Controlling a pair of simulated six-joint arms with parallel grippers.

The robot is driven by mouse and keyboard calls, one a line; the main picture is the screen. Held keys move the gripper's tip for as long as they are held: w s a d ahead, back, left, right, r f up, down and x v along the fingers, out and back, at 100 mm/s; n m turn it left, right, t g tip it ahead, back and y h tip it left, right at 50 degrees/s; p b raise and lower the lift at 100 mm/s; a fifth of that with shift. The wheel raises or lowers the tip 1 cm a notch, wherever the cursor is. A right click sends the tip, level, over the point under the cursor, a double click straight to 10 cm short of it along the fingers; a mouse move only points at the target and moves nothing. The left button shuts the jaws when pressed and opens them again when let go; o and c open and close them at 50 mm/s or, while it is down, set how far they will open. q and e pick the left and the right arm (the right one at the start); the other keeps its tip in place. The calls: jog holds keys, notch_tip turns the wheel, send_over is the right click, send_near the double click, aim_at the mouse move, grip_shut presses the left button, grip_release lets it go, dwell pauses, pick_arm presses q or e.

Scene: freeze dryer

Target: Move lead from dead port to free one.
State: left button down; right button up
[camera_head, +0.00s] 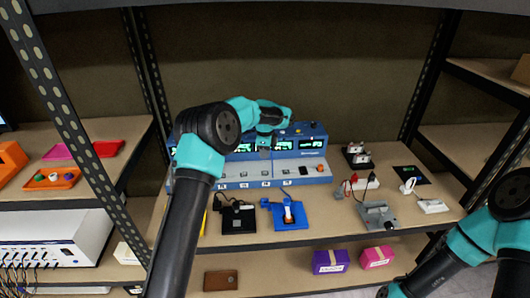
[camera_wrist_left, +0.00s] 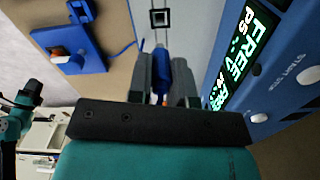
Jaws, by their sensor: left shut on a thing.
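My left gripper (camera_head: 264,150) is at the front of the blue and grey freeze dryer (camera_head: 312,133), in front of its displays. In the left wrist view its fingers (camera_wrist_left: 161,78) are shut on a blue lead end (camera_wrist_left: 158,74) with a small orange part showing. A lit display (camera_wrist_left: 236,56) beside it reads "FREE" and what looks like "P5". Several lit displays show in the head view, partly covered by my left arm. The ports and the rest of the lead are hidden or too small to tell.
A blue stand (camera_head: 291,222) and a black pad (camera_head: 238,222) sit on the shelf before the dryer. A grey device (camera_head: 378,215) and a white block with red and black plugs (camera_head: 360,183) stand to the right. Purple and pink boxes (camera_head: 330,262) are on the lower shelf.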

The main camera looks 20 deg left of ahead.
pick_arm(q)
jog(key=shift+f, duration=0.1)
jog(key=shift+f, duration=2.9)
jog(key=shift+f, duration=1.2)
dwell(0.6)
jog(key=c, duration=1)
grip_release()
jog(key=shift+o, duration=0.2)
jog(key=shift+r, duration=0.15)
notch_tip(320, 180, up, 17)
jog(key=shift+r, duration=0.1)
